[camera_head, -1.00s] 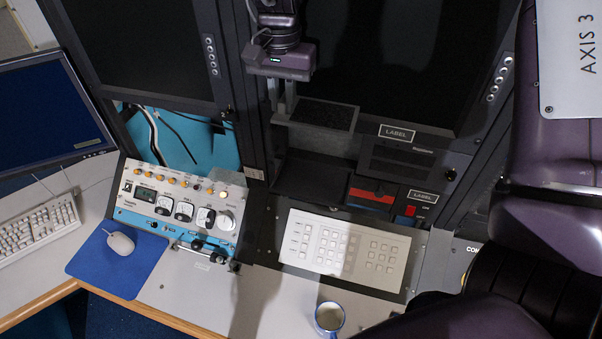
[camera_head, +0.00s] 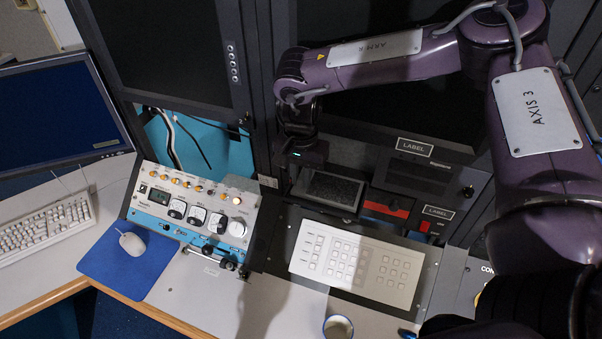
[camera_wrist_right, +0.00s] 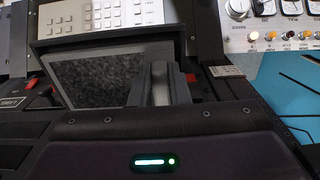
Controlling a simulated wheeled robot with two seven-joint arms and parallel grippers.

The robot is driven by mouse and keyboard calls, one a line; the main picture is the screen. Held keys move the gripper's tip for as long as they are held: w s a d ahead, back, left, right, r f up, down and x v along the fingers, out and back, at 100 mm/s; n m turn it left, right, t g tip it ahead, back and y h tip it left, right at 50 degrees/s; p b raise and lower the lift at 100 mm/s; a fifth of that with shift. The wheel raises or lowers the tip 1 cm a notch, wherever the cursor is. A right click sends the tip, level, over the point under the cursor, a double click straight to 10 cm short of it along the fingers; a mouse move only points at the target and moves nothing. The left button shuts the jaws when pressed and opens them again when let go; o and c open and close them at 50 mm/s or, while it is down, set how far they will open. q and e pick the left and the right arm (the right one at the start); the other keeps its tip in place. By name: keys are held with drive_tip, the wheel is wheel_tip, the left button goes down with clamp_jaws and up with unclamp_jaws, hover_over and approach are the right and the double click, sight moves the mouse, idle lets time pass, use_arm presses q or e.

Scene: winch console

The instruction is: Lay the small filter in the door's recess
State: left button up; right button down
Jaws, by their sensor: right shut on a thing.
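The small filter (camera_head: 328,188) is a flat panel with a dark speckled face and a grey border. My right gripper (camera_wrist_right: 157,82) is shut on its edge, and the filter (camera_wrist_right: 92,80) fills the middle of the right wrist view. The dark door (camera_wrist_right: 110,41) shows as a raised rim around the filter. The filter lies slightly askew within that rim; I cannot tell whether it touches the recess floor, which it hides. In the head view my right gripper (camera_head: 297,175) is at the filter's left side, fingers mostly hidden. My left gripper is not in view.
A white keypad panel (camera_head: 357,262) lies just in front of the door. A meter panel (camera_head: 195,210) stands to the left. A red switch block (camera_head: 386,210) is to the right. A mug (camera_head: 338,327) stands at the front edge.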

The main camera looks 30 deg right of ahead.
drive_tip(key=shift+w+f, duration=0.1)
drive_tip(key=shift+f, duration=0.15)
drive_tip(key=shift+f, duration=0.1)
drive_tip(key=c, duration=1.4)
unclamp_jaws()
drive_tip(key=shift+o, duration=0.2)
drive_tip(key=shift+r, duration=0.45)
wheel_tip(320, 180, up, 12)
drive_tip(key=b, duration=0.2)
drive_tip(key=shift+f+b, duration=0.25)
drive_tip(key=shift+b, duration=0.1)
